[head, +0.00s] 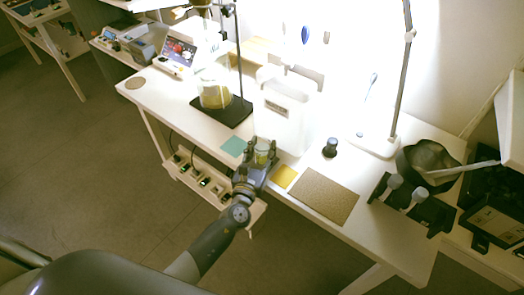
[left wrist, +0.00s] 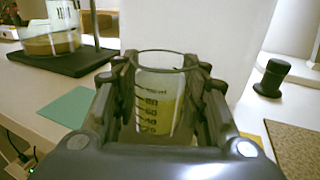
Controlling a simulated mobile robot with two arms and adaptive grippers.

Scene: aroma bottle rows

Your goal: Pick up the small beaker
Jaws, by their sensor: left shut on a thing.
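In the head view the beaker (head: 262,154) shows between the fingertips of my left gripper (head: 261,152), near the front edge of the white table. The table just below the beaker is hidden by the gripper, so I cannot tell whether the beaker touches it. My right gripper is not in view.
A green mat (head: 233,146) lies left of the gripper, a yellow mat (head: 285,177) and a cork mat (head: 324,195) right. A white container (head: 285,120) stands close behind. A large beaker (head: 214,92) sits on a black stand base (head: 236,112). A black stopper-like piece (head: 330,148) stands right.

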